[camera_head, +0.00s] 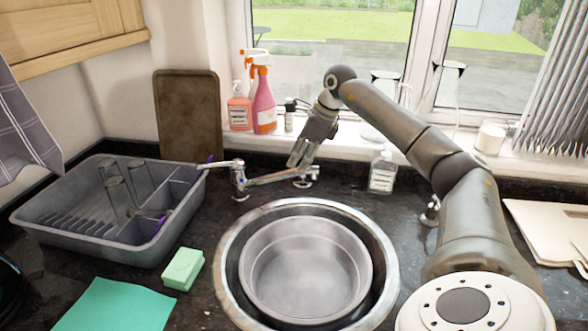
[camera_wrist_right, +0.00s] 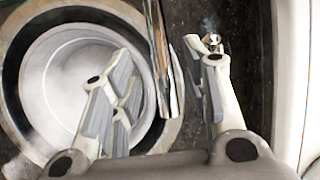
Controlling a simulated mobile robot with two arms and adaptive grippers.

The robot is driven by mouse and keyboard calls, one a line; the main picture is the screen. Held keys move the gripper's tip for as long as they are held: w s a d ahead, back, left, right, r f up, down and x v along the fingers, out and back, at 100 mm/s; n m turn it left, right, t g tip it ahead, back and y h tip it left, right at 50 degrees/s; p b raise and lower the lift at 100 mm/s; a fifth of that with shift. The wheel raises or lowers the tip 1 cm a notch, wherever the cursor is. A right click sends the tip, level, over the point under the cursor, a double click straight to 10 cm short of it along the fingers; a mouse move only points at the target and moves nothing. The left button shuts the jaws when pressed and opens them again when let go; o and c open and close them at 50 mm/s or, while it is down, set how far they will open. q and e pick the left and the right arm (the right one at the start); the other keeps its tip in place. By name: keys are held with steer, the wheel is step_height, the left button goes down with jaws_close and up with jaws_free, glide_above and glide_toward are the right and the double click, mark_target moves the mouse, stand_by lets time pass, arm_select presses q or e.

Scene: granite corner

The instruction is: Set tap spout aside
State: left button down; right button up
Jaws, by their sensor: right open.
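The metal tap stands behind the sink, with its bar-like spout (camera_head: 272,178) running between the left tap base (camera_head: 239,184) and the right one. My right gripper (camera_head: 298,160) reaches down over the right part of the tap, its fingers pointing at the counter. In the right wrist view the gripper (camera_wrist_right: 158,75) is open, and the shiny spout (camera_wrist_right: 160,55) lies between its two fingers with gaps on both sides. A tap fitting (camera_wrist_right: 212,42) shows near the right finger. The round sink (camera_head: 228,262) holds a metal basin (camera_head: 305,270). My left gripper is not in view.
A grey dish rack (camera_head: 60,235) with glasses stands at left, close to the tap's left end. A soap bottle (camera_head: 382,172) stands right of the tap. Spray bottles (camera_head: 264,105) stand on the sill. A green sponge (camera_head: 183,269) lies left of the sink.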

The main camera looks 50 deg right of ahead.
steer(key=v, duration=0.5)
steer(key=shift+f, duration=0.15)
stand_by(0.4)
